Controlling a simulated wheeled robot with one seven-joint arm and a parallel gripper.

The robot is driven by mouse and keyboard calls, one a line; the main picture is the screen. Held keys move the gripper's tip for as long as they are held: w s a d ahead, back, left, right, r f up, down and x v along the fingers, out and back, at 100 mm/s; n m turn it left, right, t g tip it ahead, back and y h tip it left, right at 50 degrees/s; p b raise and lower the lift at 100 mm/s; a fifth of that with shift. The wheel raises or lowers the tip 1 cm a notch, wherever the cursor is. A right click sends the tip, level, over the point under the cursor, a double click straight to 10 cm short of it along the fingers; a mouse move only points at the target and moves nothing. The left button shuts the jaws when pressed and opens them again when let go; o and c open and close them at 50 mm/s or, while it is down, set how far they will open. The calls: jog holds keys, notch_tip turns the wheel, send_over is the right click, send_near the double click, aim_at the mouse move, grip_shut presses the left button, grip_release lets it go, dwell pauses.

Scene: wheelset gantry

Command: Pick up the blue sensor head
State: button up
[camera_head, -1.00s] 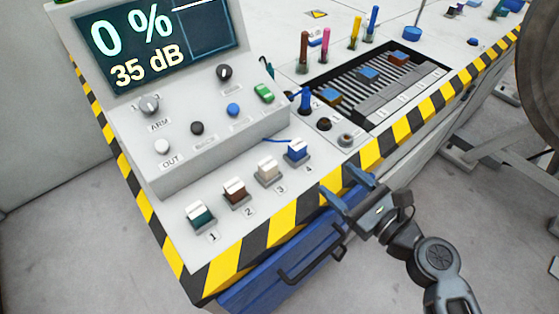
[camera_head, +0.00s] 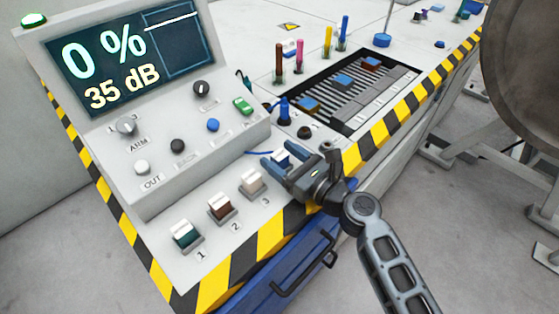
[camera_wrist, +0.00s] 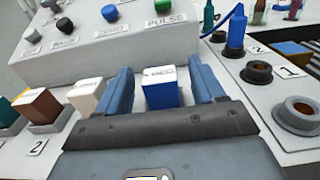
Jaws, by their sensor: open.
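The blue sensor head (camera_wrist: 162,96) is a small blue block with a white, lettered top. It stands upright at the right end of a row of similar heads on the console. In the wrist view my gripper (camera_wrist: 162,82) is open, with one blue finger on each side of the head and a visible gap on both sides. In the head view my gripper (camera_head: 280,156) is over the end of the row and hides most of the blue head (camera_head: 281,158). Its seat and number label are hidden.
The cream head (camera_wrist: 86,96) stands close beside my left finger; brown (camera_head: 222,207) and teal (camera_head: 186,234) heads are farther left. A raised control box (camera_head: 190,150) is behind. A blue probe (camera_wrist: 236,32) with a cable and round sockets (camera_wrist: 298,115) are to the right.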

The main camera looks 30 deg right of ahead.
jog(key=shift+x, duration=1.15)
jog(key=shift+c, duration=0.5)
jog(key=c, duration=1)
